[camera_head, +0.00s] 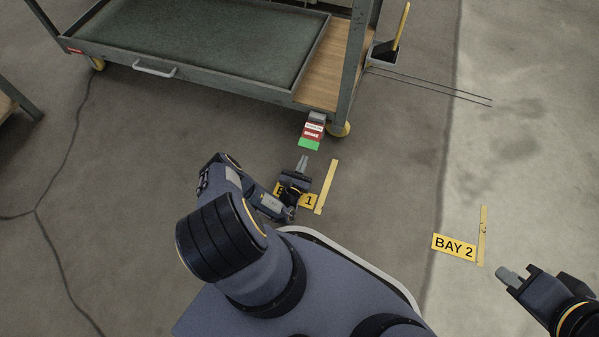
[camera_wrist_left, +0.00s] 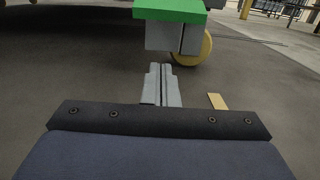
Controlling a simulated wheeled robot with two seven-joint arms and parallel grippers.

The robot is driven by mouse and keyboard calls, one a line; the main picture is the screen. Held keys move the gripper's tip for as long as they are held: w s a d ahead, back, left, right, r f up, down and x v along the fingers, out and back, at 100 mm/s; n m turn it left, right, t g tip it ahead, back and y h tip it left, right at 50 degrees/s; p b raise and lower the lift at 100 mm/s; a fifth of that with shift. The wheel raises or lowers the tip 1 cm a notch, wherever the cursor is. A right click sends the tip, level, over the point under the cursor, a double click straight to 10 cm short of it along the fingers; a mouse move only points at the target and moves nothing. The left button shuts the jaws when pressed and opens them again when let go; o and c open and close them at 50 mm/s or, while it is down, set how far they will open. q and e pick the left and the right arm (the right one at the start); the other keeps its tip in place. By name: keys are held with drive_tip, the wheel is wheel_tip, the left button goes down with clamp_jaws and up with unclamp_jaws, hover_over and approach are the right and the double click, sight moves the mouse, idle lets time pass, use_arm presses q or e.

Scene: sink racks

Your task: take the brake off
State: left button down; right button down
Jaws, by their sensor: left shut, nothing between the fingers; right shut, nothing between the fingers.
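A brake pedal (camera_head: 312,130) with red, white and green faces sticks out from the cart's near right corner, by a yellow caster wheel (camera_head: 339,129). In the left wrist view, the pedal's green end (camera_wrist_left: 170,10) is at the top, with the caster (camera_wrist_left: 192,48) behind it. My left gripper (camera_head: 303,160) is shut and empty, low in front of the pedal and apart from it. Its closed fingers (camera_wrist_left: 161,84) point toward the pedal's underside in the left wrist view. My right gripper (camera_head: 507,274) is shut and empty at the lower right, far from the cart.
The grey cart (camera_head: 200,81) has a green mat and a wooden strip on top. A yellow BAY 2 floor label (camera_head: 453,246) lies at right. Open floor lies between.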

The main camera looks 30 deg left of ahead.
sight(312, 135)
use_arm(q)
drive_tip(key=b+x, duration=0.1)
drive_tip(key=x, duration=0.2)
drive_tip(key=shift+w+r, duration=0.15)
drive_tip(key=shift+w, duration=0.05)
drive_tip(key=shift+s+r, duration=0.3)
drive_tip(key=shift+r, duration=0.25)
drive_tip(key=shift+s+r, duration=0.25)
drive_tip(key=shift+r, duration=0.3)
drive_tip(key=shift+s+d+r, duration=0.15)
drive_tip(key=shift+s+r, duration=0.15)
drive_tip(key=shift+r, duration=0.3)
